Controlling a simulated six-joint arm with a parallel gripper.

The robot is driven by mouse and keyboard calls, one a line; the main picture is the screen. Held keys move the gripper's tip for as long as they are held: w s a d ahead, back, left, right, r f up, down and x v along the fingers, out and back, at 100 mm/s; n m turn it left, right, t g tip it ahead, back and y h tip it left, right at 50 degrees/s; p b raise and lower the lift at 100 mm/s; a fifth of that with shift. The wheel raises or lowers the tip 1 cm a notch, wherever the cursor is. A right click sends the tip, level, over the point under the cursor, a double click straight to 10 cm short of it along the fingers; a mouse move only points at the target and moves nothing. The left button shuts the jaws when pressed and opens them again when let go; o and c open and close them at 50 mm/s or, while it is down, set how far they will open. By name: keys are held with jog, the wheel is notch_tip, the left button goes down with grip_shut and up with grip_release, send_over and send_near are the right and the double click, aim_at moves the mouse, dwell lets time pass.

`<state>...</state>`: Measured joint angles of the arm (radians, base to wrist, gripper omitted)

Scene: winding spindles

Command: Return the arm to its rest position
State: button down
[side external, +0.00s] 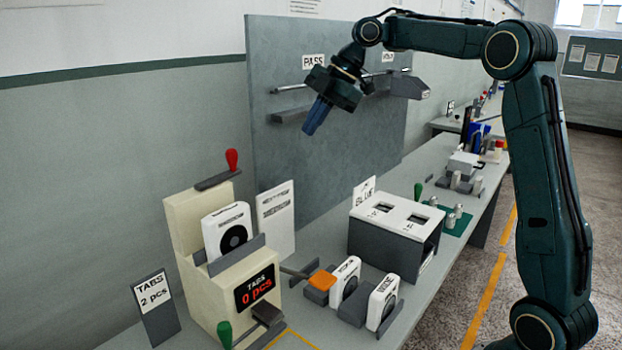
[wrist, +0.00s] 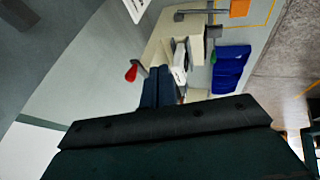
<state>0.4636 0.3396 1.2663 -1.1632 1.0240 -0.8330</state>
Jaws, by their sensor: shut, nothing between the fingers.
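My gripper (side external: 309,131) hangs in the air in the upper middle of the side view, in front of the grey upright panel (side external: 350,140). Its blue fingers point down and slightly left, shut together with nothing between them. The wrist view shows the blue fingers (wrist: 160,75) close together above the dark gripper body. My arm is raised and bent, its forearm reaching left from a high elbow. The fingers are well above the bench and touch nothing.
A cream machine (side external: 208,285) with a red-knobbed lever and a "TABS 0 pcs" display stands below left. A white-topped box (side external: 396,218), two labelled white units and an orange-ended tool (side external: 322,280) are on the bench (side external: 410,300). A shelf and rod are on the panel near my gripper.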

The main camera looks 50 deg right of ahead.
jog(key=s+a+m+h, duration=0.2)
jog(key=s+a+m, duration=0.7)
jog(key=s, duration=0.4)
jog(key=s+d+f+m+h, duration=0.1)
jog(key=s+f+m, duration=0.3)
jog(key=s, duration=0.4)
jog(key=s+d+f+m+t+h, duration=0.1)
jog(key=s+f+m, duration=0.3)
jog(key=s, duration=0.5)
jog(key=shift+s+f, duration=0.15)
jog(key=shift+f, duration=0.8)
